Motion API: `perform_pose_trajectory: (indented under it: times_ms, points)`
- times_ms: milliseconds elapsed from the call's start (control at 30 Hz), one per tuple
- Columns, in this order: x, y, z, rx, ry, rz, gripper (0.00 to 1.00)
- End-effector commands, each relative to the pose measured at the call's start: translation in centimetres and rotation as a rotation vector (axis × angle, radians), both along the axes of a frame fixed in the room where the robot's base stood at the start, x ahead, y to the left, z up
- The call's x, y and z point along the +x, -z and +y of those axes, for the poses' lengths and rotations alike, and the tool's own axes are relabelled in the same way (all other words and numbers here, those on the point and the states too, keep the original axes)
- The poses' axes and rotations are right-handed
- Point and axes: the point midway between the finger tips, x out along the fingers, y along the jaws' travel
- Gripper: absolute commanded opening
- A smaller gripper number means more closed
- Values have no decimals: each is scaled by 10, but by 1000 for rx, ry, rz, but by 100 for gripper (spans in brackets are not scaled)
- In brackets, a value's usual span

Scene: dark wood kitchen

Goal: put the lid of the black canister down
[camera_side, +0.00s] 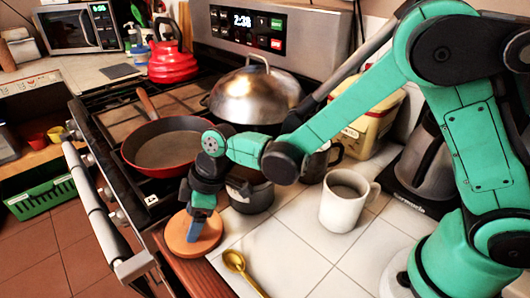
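The black canister (250,192) stands on the white tiles next to the stove, partly behind my forearm. Its round, tan-orange lid (212,240) is apart from it, at the lower left by the counter's wooden edge. My gripper (195,230) points down at the middle of the lid, and its fingers look shut on it. The fingers hide the grip point. The lid looks roughly level; whether its underside touches the counter cannot be told.
A golden spoon (241,268) lies just right of the lid. A white mug (344,200) stands farther right on the tiles. A red pan (168,147) and a domed steel lid (256,98) are on the stove. Bare tiles lie between spoon and mug.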

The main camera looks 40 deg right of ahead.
Motion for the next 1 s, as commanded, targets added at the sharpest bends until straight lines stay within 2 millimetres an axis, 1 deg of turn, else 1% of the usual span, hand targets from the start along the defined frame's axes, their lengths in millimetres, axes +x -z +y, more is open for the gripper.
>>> perform_pose_trajectory:
  times_ms: [200,367,467,800,900,1000]
  points:
    - [0,-2,0,0,0,0,71]
    - [-2,-14,-4,0,1,0,71]
    - [-5,-28,-9,0,0,0,71]
    - [-18,-86,-30,1,2,-1,71]
    - [-20,-100,-35,0,1,0,71]
    - [-22,-108,-38,0,0,0,71]
